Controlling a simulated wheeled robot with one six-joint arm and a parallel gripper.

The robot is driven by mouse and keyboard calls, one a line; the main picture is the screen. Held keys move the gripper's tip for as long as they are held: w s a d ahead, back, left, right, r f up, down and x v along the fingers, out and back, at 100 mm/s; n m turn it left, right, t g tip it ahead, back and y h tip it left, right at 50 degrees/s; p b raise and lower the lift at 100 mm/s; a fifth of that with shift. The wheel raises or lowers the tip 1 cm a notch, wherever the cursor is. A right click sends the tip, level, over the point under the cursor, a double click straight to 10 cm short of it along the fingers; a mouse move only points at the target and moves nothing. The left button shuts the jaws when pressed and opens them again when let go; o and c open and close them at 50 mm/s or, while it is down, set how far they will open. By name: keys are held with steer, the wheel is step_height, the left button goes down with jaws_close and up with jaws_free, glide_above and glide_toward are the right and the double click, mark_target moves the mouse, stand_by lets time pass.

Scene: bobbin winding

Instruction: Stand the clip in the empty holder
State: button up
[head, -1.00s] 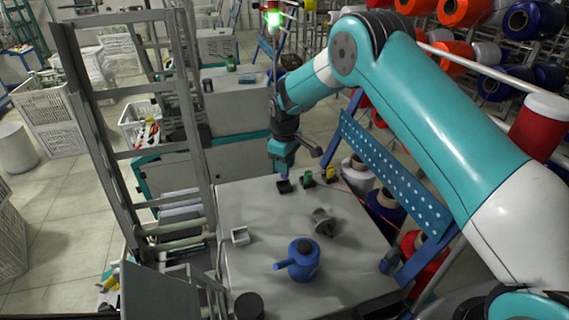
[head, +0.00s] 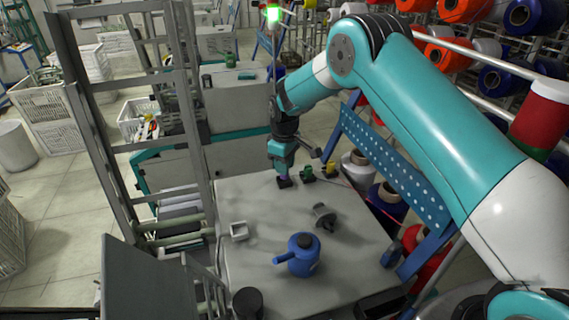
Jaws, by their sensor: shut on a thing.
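My gripper (head: 282,172) points down at the far edge of the grey tabletop, shut on a small purple clip (head: 283,178). Most of the clip is hidden by the fingers. The clip is at a small black holder (head: 286,184), which shows just beneath it. Whether the clip is in the holder or just above it, I cannot tell. To the right in the same row stand a holder with a green clip (head: 307,173) and one with a yellow clip (head: 330,169).
On the tabletop (head: 262,210) are a blue can with a spout (head: 302,256), a grey metal spool-like part (head: 324,216) and a small white square tray (head: 239,231). A blue perforated rack (head: 390,165) stands to the right, a grey metal frame (head: 197,130) to the left.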

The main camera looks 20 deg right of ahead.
steer(key=shift+f+b, duration=0.55)
steer(key=shift+f, duration=0.35)
steer(key=o, duration=0.9)
step_height(320, 180, up, 18)
steer(key=b, duration=0.4)
steer(key=shift+f+b, duration=0.25)
steer(key=shift+b, duration=0.1)
